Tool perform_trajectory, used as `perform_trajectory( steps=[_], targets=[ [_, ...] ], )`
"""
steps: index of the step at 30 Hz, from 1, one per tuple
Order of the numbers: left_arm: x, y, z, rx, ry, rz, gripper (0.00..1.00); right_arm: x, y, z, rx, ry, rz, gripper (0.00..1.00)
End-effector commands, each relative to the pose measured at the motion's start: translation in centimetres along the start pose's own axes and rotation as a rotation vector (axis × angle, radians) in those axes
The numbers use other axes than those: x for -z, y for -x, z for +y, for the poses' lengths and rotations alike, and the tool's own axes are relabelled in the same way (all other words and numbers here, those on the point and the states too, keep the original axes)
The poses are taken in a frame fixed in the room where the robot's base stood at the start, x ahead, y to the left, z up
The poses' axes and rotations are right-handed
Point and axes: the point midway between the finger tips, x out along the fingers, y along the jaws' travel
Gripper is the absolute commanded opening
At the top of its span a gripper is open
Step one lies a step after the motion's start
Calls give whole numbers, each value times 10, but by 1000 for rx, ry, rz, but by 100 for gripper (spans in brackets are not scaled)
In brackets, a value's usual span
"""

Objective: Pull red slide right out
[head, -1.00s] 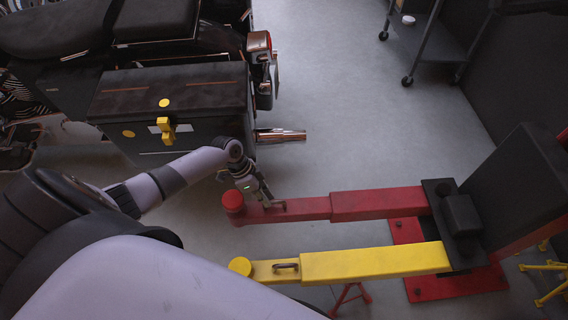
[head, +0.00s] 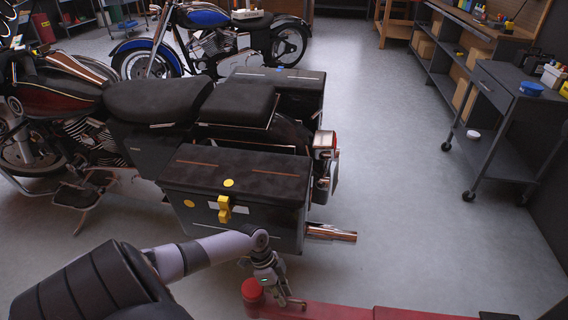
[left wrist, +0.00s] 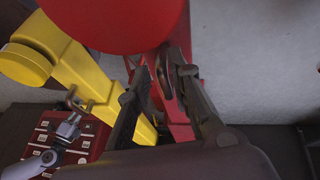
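The red slide (head: 335,310) is a red beam with a round red pad (head: 252,290) on its end, at the bottom of the head view. Its far part is cut off by the frame. In the left wrist view the red beam (left wrist: 181,132) runs under the big red pad (left wrist: 110,15), with a small dark handle (left wrist: 163,78) on it. My left gripper (head: 284,297) is low over the slide, beside the handle. In the left wrist view its fingers (left wrist: 160,72) are apart, with the handle between them. Contact cannot be told.
A black motorcycle with a hard side case (head: 240,185) and chrome exhaust (head: 330,233) stands close behind my left arm. A yellow slide (left wrist: 75,75) lies beside the red one. A grey cart (head: 505,130) stands at right. Floor between is clear.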

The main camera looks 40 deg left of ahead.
Motion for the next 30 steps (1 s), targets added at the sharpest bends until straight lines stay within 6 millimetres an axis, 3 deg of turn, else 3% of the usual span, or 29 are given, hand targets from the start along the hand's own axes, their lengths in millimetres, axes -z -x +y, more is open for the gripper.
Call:
perform_trajectory(
  steps=[4, 16, 30],
  targets=[
    [3, 0, 0, 1, -2, 5, 31, 0, 0, 0, 0, 0, -1, 0],
    [4, 8, -1, 4, -4, 8, 31, 3, 1, -1, 2, 0, 4, 0],
    [2, 98, 0, 3, -4, 4, 31, 1, 0, 0, 1, 0, 2, 0]
  ],
)
